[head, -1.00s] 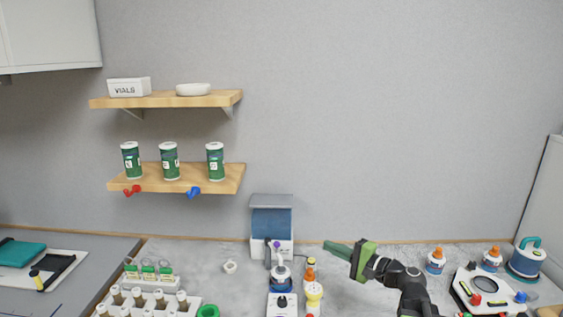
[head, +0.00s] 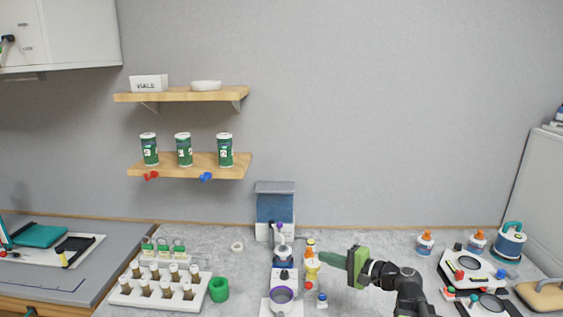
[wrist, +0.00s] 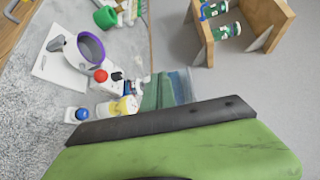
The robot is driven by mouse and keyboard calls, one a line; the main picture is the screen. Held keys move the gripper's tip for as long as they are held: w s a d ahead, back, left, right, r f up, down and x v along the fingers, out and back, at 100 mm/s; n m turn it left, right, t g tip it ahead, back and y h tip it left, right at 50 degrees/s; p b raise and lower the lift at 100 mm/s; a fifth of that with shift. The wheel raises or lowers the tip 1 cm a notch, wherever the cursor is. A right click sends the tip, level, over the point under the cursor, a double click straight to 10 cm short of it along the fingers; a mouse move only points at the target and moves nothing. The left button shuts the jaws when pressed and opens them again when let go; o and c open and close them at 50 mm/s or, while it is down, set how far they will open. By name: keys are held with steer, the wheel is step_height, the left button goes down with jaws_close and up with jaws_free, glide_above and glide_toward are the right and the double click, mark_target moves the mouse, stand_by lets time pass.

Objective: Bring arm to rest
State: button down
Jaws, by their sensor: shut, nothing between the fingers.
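My gripper (head: 335,259) is at the end of my dark arm, raised over the bench right of centre in the head view. Its green fingers point left and look shut, with nothing held. In the wrist view the green and black gripper body (wrist: 180,145) fills the lower part. A yellow-capped bottle (head: 312,270) stands close to the fingertips in the head view; I cannot tell the gap in depth. The yellow-capped bottle also shows just beyond the gripper in the wrist view (wrist: 118,107).
A blue-fronted device (head: 275,209) stands at the wall, with a stirrer and purple-rimmed vessel (head: 282,296) before it. A white vial rack (head: 160,289) and green cup (head: 219,290) are left. Orange-capped bottles (head: 425,243) and a black-and-white device (head: 472,268) are right. Shelves hang above.

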steer(key=s+a+f+n+g+h, duration=0.2)
steer(key=s+a+f+n+g, duration=0.2)
steer(key=f, duration=0.4)
steer(key=s+d+f+n+g+h, duration=0.5)
steer(key=s+d+f+g+h, duration=0.15)
steer(key=s+f+h, duration=0.45)
step_height(320, 180, down, 10)
steer(key=b, duration=0.9)
steer(key=shift+w+d+y, duration=0.25)
steer(key=shift+w+y, duration=0.1)
steer(key=shift+y, duration=0.05)
